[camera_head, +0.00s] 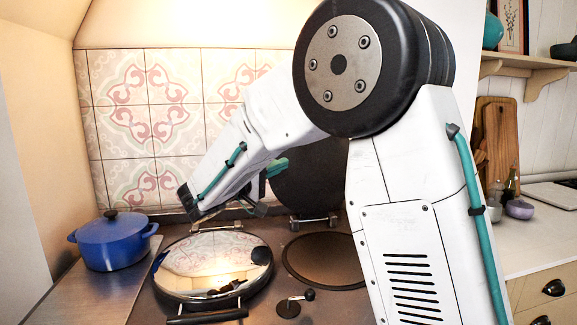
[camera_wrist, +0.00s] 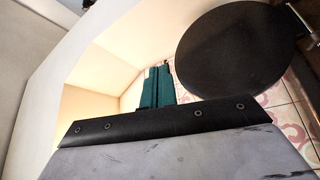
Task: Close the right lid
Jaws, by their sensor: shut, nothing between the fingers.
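The right lid (camera_head: 312,178) is a round dark disc, raised upright on its hinge at the back of the stove and partly hidden by my arm. In the wrist view the dark round face of the lid (camera_wrist: 238,52) fills the upper right. My gripper (camera_head: 279,166) shows as small teal fingers just left of the lid, mostly behind my wrist. In the wrist view the teal fingers (camera_wrist: 158,70) are together and empty, with a visible gap to the lid's edge. I cannot tell their depth relative to the lid.
The right hotplate (camera_head: 325,260) is bare. The left lid (camera_head: 212,262), shiny and domed, lies shut beside it. A blue pot (camera_head: 112,242) stands at the far left. A small knobbed part (camera_head: 290,306) sits at the front. A tiled wall (camera_head: 130,125) rises behind.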

